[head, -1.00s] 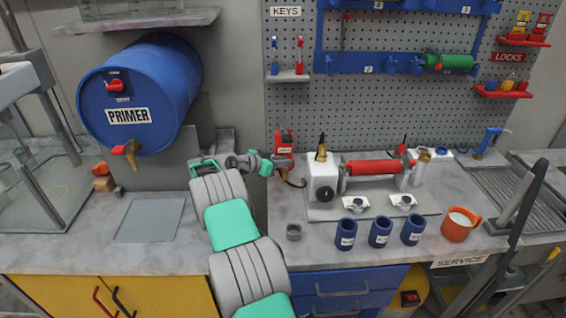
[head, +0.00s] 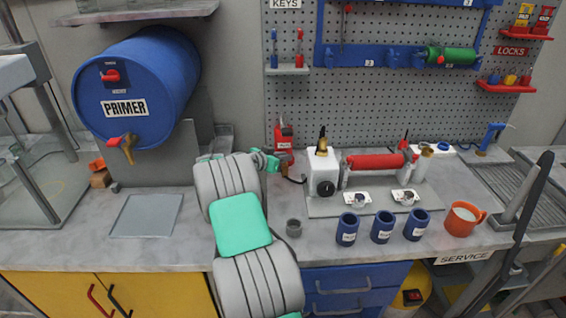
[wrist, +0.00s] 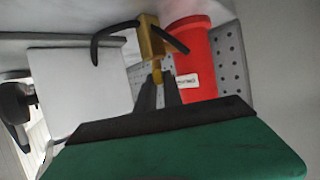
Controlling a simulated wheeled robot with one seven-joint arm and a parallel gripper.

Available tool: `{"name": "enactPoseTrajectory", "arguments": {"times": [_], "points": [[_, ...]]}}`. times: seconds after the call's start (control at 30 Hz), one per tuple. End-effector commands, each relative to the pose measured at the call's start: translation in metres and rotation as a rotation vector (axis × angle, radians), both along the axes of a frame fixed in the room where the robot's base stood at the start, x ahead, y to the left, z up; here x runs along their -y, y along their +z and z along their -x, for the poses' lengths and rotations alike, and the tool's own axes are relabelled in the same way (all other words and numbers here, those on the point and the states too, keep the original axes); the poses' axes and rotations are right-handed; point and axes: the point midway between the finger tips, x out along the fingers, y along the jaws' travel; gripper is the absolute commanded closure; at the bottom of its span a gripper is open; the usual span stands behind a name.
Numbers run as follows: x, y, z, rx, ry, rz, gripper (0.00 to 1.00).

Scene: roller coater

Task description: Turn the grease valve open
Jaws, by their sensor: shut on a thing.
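In the wrist view, a brass fitting (wrist: 151,42), which looks like the grease valve, has dark curved pieces extending to both sides. It sits beside a red labelled cylinder (wrist: 192,55). My gripper (wrist: 158,88) has its two dark fingers close together on the brass stem below the fitting. In the head view, a red labelled unit (head: 284,136) stands at the pegboard's foot, with a dark hose near it. My arm reaches towards this unit and hides most of my gripper. I cannot tell the valve's turn position.
The white machine housing (head: 322,175) and its red roller (head: 375,161) stand right of the red unit. Several blue cups stand in front of it. The blue primer drum (head: 140,85) is at left.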

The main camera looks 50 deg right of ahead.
Motion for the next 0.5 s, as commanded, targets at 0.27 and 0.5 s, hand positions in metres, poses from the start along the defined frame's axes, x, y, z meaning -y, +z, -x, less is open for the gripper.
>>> {"name": "enactPoseTrajectory", "arguments": {"times": [0.27, 0.5], "points": [[0.0011, -0.0030, 0.0057, 0.003, 0.249, 0.002, 1.00], [0.0031, -0.0018, 0.0082, 0.002, 0.462, 0.004, 1.00]]}}
